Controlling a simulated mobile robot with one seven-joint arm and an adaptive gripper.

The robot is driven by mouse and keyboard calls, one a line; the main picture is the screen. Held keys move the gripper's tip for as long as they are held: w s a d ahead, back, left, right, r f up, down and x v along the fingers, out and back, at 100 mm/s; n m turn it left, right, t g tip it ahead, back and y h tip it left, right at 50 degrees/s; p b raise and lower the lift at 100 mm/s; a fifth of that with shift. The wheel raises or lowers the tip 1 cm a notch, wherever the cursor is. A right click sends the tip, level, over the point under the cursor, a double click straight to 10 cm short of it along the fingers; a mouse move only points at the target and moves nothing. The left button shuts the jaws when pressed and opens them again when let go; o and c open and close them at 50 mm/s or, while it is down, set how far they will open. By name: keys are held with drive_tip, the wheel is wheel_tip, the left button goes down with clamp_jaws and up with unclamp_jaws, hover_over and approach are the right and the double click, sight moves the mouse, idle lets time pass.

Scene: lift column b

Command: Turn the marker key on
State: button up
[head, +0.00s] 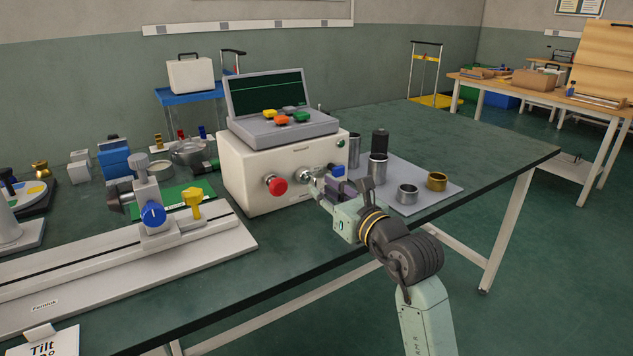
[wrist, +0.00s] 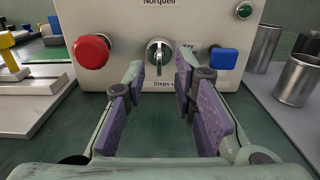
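The key (wrist: 158,55) sits in a round silver switch on the front of a cream box (wrist: 125,18). Its grip looks about upright in the wrist view. In the head view the key switch (head: 303,174) is right of a red knob, with my gripper close in front of it. My gripper (wrist: 160,79) is open, its purple-padded fingers either side of the key's line and a little short of the panel; it also shows in the head view (head: 322,188). No contact with the key is visible. A label right of the key is partly hidden by a finger.
A red knob (wrist: 92,51) projects left of the key, and a blue block-shaped part (wrist: 223,62) projects at the right. A green button (wrist: 243,10) is at upper right. Metal cups (head: 407,194) stand on a grey mat to the right. A slide rail (head: 120,255) lies left.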

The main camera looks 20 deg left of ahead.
sight(316, 184)
drive_tip(key=shift+x, duration=1.7)
clamp_jaws()
